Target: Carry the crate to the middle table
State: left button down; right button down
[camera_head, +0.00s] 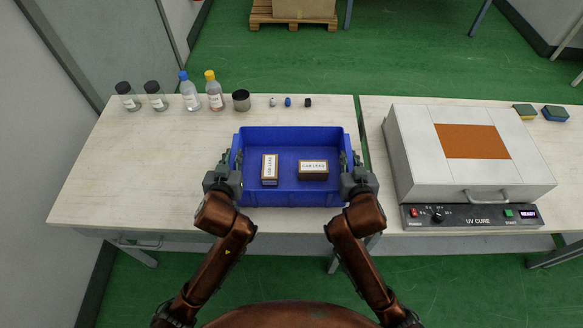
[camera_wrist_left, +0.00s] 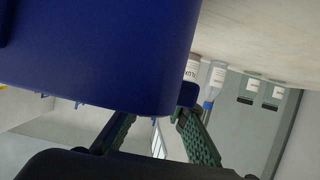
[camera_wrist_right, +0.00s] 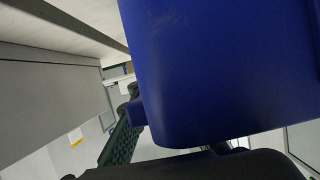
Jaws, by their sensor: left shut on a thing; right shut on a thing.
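The blue crate (camera_head: 290,198) is at the right front part of the left table (camera_head: 120,185), holding two small labelled boxes, a left one (camera_head: 269,169) and a right one (camera_head: 313,169). My left gripper (camera_head: 233,165) is shut on the crate's left side. My right gripper (camera_head: 349,165) is shut on its right side. The crate's blue wall fills much of the left wrist view (camera_wrist_left: 100,50) and the right wrist view (camera_wrist_right: 220,70). I cannot tell whether the crate's bottom touches the table.
A UV cure box (camera_head: 470,160) stands on the right table (camera_head: 385,215), past a narrow gap. Sponges (camera_head: 555,113) lie behind it.

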pick_arm(q)
jog(key=shift+r, duration=0.15)
pick_arm(e)
jog(key=shift+r, duration=0.15)
